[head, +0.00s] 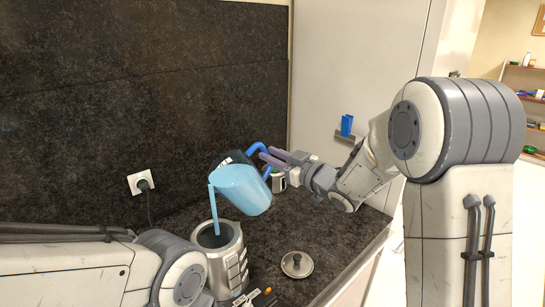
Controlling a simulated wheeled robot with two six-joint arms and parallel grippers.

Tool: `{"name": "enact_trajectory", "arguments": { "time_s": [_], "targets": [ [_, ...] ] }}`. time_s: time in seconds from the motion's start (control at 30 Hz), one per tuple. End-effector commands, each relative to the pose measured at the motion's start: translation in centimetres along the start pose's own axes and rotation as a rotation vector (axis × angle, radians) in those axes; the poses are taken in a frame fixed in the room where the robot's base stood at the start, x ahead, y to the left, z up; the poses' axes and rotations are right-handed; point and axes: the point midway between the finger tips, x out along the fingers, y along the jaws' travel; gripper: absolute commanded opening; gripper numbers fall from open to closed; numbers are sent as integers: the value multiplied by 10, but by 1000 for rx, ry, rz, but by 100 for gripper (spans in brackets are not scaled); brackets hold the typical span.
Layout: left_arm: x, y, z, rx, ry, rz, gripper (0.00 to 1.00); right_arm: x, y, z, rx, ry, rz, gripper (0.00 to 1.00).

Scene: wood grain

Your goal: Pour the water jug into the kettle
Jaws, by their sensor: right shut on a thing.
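The water jug (241,190), clear with light blue water and a blue handle (258,148), is tilted above the kettle. A blue stream (213,210) runs from its lower left edge down into the open top of the silver kettle (213,262), which stands upright on the counter. My right gripper (268,158) is shut on the jug's handle, to the right of the kettle. My left arm crosses the lower left in front of the kettle. Dark parts with orange tips (262,298) at the bottom edge may be my left gripper; its jaws are not clear.
A round metal lid (297,264) with a knob lies on the dark counter (330,225) right of the kettle. A wall socket (141,183) with a plugged cord is behind. A blue item (347,125) is on the tall pale cabinet. The counter's right front edge is clear.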

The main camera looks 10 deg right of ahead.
Motion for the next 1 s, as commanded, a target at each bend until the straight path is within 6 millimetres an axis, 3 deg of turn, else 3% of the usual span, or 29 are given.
{"name": "enact_trajectory", "arguments": {
  "time_s": [1.0],
  "targets": [
    [6, 0, 0, 0, 0, 0, 50, 0, -1, -9, -71, 9, 3, 0]
  ]
}}
